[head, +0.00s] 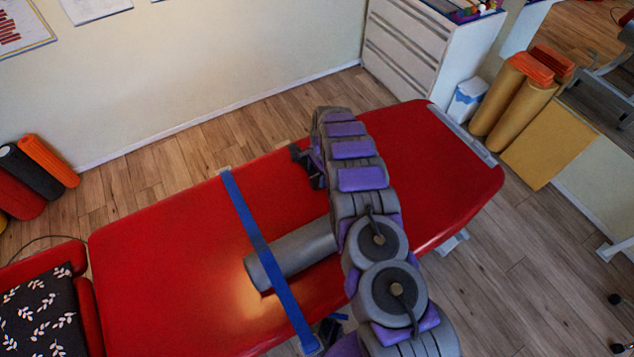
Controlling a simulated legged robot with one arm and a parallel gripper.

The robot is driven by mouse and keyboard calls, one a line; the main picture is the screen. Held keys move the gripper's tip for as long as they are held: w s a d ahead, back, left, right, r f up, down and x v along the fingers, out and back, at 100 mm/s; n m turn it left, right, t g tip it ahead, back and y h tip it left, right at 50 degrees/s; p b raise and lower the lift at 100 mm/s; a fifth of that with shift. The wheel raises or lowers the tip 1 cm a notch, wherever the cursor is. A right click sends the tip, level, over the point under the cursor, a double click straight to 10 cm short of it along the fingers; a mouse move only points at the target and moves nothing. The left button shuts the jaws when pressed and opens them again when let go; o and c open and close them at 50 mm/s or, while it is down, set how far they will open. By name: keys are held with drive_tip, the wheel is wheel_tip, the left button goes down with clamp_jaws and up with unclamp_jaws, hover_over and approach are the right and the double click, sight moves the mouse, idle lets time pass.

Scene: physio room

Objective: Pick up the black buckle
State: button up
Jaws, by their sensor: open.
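My gripper (307,166) hangs at the far end of my arm, over the red treatment table (150,270) near its far long edge. It is small, dark and partly behind my arm; its jaws are open. I cannot make out the black buckle with certainty. A blue strap (262,248) runs across the table and over a grey roller (285,258), to the left of my gripper. A small dark shape (330,326) shows beside the strap's near end, partly behind my arm; I cannot tell whether it is the buckle.
A patterned black cushion (42,318) lies on a red seat at the lower left. Rolled mats (45,160) stand by the wall. A white drawer unit (420,50), a small bin (467,103) and tan rolls (510,95) stand at the back right. The table's left part is clear.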

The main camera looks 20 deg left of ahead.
sight(317, 178)
wheel_tip(317, 178, down, 4)
drive_tip(key=shift+a+f+b, duration=0.1)
drive_tip(key=shift+a+b, duration=0.05)
drive_tip(key=shift+b, duration=0.15)
drive_tip(key=shift+c, duration=0.2)
drive_tip(key=c, duration=1.1)
